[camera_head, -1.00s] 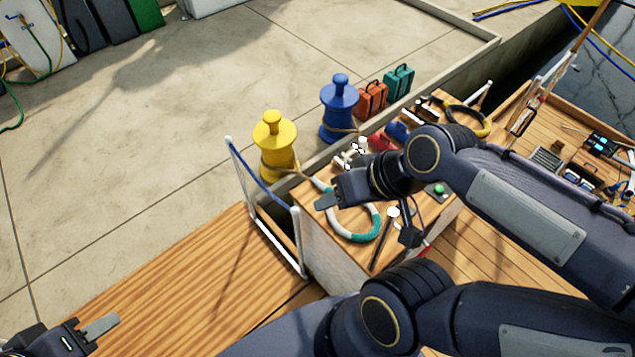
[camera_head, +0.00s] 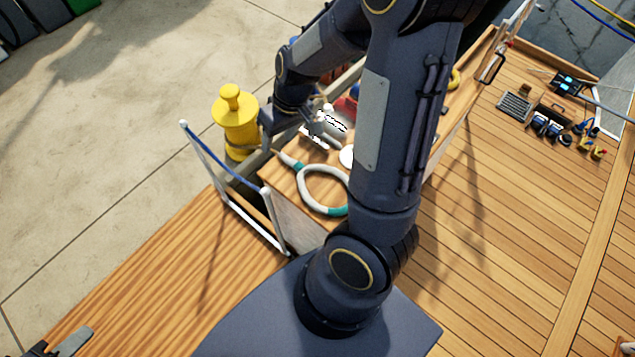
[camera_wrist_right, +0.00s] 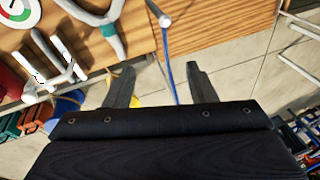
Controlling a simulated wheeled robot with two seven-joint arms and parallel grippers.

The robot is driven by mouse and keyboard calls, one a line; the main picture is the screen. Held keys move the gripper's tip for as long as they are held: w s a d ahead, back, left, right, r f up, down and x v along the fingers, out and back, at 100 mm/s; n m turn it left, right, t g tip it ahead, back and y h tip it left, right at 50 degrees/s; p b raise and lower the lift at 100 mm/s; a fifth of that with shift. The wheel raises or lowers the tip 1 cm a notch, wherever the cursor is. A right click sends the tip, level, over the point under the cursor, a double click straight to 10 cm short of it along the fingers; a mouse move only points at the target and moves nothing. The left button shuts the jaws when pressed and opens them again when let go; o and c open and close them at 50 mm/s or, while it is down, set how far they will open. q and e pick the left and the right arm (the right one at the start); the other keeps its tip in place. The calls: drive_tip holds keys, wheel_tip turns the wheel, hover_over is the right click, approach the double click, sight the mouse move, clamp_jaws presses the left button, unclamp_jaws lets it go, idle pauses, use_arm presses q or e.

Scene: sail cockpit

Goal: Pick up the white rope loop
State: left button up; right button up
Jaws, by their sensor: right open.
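The white rope loop (camera_head: 301,191), with teal bands, lies on the near left end of the wooden top. Part of the loop's right side is hidden behind my arm. Its teal-banded end (camera_wrist_right: 110,30) shows at the top of the right wrist view. My right gripper (camera_head: 268,141) is left of and beyond the loop in the head view, near the yellow bollard, apart from the rope. In the right wrist view its two fingers (camera_wrist_right: 160,82) are spread with nothing between them. My left gripper (camera_head: 68,342) is at the bottom left edge, partly cut off and far from the loop.
A yellow bollard (camera_head: 235,120) stands on the quay beside the wooden top. A white-posted rail with a blue rope (camera_head: 222,165) is left of the loop. White cleat-like fittings (camera_head: 320,135) are beyond it. The deck (camera_head: 500,210) on the right is largely clear.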

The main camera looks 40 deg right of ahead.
sight(295, 163)
drive_tip(key=d+f+h, duration=0.1)
drive_tip(key=f, duration=0.2)
drive_tip(key=w+d+f+n+g, duration=0.1)
drive_tip(key=d+f, duration=0.1)
drive_tip(key=f, duration=0.2)
drive_tip(key=w+d+f+h+b, duration=0.1)
drive_tip(key=d+f, duration=0.1)
drive_tip(key=f, duration=0.2)
drive_tip(key=shift+d+f+n+g+h, duration=0.15)
drive_tip(key=shift+n+g+h, duration=0.15)
drive_tip(key=shift+g, duration=0.1)
wheel_tip(295, 163, down, 8)
drive_tip(key=shift+r, duration=0.15)
drive_tip(key=shift+c, duration=0.4)
clamp_jaws()
